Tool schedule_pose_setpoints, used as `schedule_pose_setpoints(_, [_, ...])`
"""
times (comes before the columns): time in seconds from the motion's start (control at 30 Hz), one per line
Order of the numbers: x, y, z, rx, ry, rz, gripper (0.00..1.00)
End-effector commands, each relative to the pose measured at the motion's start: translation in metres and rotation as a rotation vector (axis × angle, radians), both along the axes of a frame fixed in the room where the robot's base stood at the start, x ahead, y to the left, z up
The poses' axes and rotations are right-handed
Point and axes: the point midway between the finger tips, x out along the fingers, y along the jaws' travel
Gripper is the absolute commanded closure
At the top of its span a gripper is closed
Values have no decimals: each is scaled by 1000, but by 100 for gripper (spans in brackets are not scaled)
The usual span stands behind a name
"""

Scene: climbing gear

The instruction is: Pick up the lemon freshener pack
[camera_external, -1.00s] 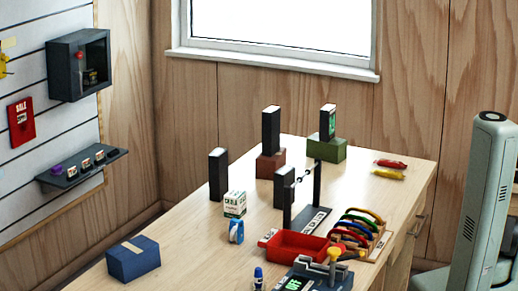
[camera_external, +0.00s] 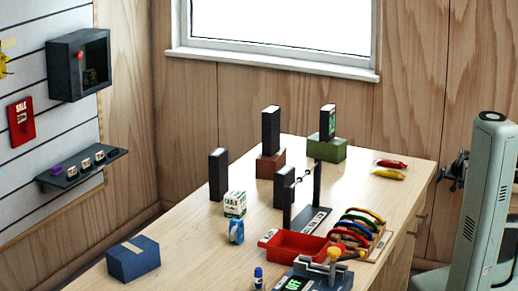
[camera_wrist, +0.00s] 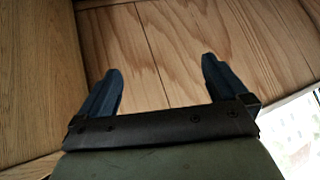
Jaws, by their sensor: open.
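A small yellow packet (camera_external: 388,174) lies flat near the right back edge of the desk, just in front of a red packet (camera_external: 391,163). Another yellow item (camera_external: 3,65) hangs on the slatted wall at the left picture edge, partly cut off. Labels on both are too small to read, so I cannot tell which is the lemon freshener pack. My gripper (camera_external: 458,170) shows as a dark shape beyond the desk's right edge, partly behind my arm, apart from both.
The desk (camera_external: 190,245) holds a blue box (camera_external: 133,259), a white carton (camera_external: 235,204), a red tray (camera_external: 292,246), a rack of coloured loops (camera_external: 358,232) and several dark upright blocks. A dark cubby (camera_external: 62,70) and small shelf (camera_external: 80,175) are on the left wall. The desk's left part is fairly clear.

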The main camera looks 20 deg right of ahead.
Motion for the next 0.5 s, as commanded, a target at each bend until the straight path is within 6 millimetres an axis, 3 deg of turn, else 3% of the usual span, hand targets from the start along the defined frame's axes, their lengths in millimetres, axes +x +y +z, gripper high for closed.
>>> schedule_pose_setpoints(0.1, [38, 16, 52, -112, -43, 69, 0])
schedule_pose_setpoints(0.27, [79, 54, 120, -247, -91, 154, 0])
schedule_pose_setpoints(0.37, [101, 86, 161, -323, -121, 206, 0])
schedule_pose_setpoints(0.5, [122, 143, 216, -406, -155, 276, 0])
